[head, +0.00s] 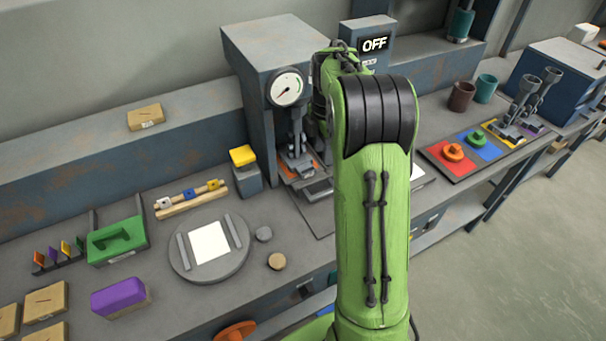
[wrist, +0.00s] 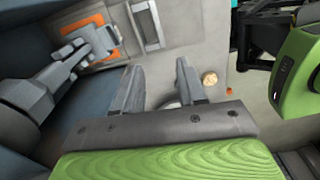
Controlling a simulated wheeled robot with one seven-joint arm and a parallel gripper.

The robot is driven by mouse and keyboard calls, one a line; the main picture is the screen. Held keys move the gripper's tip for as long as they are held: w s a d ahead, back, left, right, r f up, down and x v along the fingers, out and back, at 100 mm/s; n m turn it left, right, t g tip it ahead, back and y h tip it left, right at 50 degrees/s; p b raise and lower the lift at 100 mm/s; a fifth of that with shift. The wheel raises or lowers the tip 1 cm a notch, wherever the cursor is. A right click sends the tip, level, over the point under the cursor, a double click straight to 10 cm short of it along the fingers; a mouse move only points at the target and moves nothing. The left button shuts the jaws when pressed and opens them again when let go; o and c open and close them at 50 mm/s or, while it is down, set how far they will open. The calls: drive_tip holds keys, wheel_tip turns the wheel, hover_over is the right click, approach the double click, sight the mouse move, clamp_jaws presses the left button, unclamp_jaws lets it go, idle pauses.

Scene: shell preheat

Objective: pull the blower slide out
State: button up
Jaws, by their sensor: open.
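A grey machine (head: 262,62) with a round dial gauge (head: 287,87) stands at the back of the bench in the head view. Its dark tool stands over an orange pad (head: 289,171), which also shows in the wrist view (wrist: 80,26). A pale grey slotted piece (wrist: 145,25) lies right of that pad; I cannot tell whether it is the blower slide. No other part is clearly a slide. In the wrist view my gripper (wrist: 158,66) is open, its fingers apart with nothing clearly between them. The slotted piece is beyond the fingertips. My arm hides the gripper in the head view.
An OFF display (head: 374,44) stands behind my arm. A yellow-topped block (head: 243,155) is left of the machine. A round grey plate (head: 183,262) and two small discs lie in front. Coloured mats (head: 452,173) and cups are at right. A tan disc (wrist: 209,77) is beside my right finger.

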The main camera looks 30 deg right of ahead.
drive_tip(key=w+d+f, duration=0.1)
drive_tip(key=n+b, duration=0.1)
drive_tip(key=b, duration=0.3)
approach(322, 193)
wheel_tip(322, 193, down, 8)
drive_tip(key=shift+d+f, duration=0.1)
clamp_jaws()
